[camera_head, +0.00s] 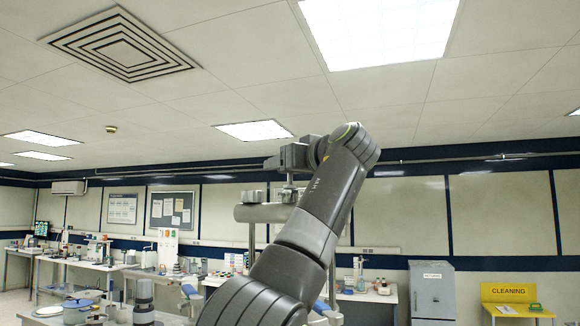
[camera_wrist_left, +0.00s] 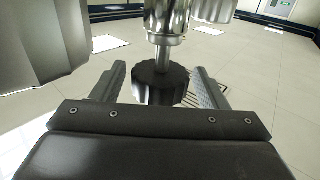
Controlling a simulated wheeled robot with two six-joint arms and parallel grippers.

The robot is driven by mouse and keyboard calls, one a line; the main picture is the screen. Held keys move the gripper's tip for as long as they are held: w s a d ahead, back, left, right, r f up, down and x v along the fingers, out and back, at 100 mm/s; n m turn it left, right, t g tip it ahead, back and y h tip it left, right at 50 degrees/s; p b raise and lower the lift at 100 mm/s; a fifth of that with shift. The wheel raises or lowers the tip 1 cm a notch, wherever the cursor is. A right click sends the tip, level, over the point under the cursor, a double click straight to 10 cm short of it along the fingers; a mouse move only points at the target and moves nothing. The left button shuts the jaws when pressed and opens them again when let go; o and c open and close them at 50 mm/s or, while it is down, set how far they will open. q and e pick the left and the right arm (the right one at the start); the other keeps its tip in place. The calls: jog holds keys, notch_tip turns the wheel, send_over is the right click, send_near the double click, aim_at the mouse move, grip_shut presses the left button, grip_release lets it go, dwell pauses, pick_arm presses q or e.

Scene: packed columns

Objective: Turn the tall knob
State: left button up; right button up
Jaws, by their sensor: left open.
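The tall knob (camera_wrist_left: 160,83) is dark, round and scalloped, on a shiny metal stem. In the left wrist view it is between the two fingers of my left gripper (camera_wrist_left: 160,90), with a visible gap on each side. The gripper is open. In the head view my left gripper (camera_head: 284,160) is high up at the end of my raised arm, at the top of a short stem on a metal pipe fitting (camera_head: 265,213). The knob is largely hidden there by the gripper. My right gripper is not in view.
Lab benches (camera_head: 85,264) with equipment stand along the back left. A grey cabinet (camera_head: 432,290) and a yellow cleaning station (camera_head: 510,294) are at the right. A pot (camera_head: 77,311) shows at the lower left. The space above the fitting is free up to the ceiling.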

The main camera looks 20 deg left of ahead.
pick_arm(q)
jog(key=shift+s+d, duration=0.1)
jog(key=shift+s+d+f+b, duration=0.1)
jog(key=shift+s+d+b, duration=0.1)
jog(key=shift+b, duration=0.1)
jog(key=b+v, duration=0.4)
jog(key=v, duration=1.2)
jog(key=shift+s+d+b, duration=0.15)
jog(key=shift+d+b, duration=0.15)
jog(key=shift+b, duration=0.1)
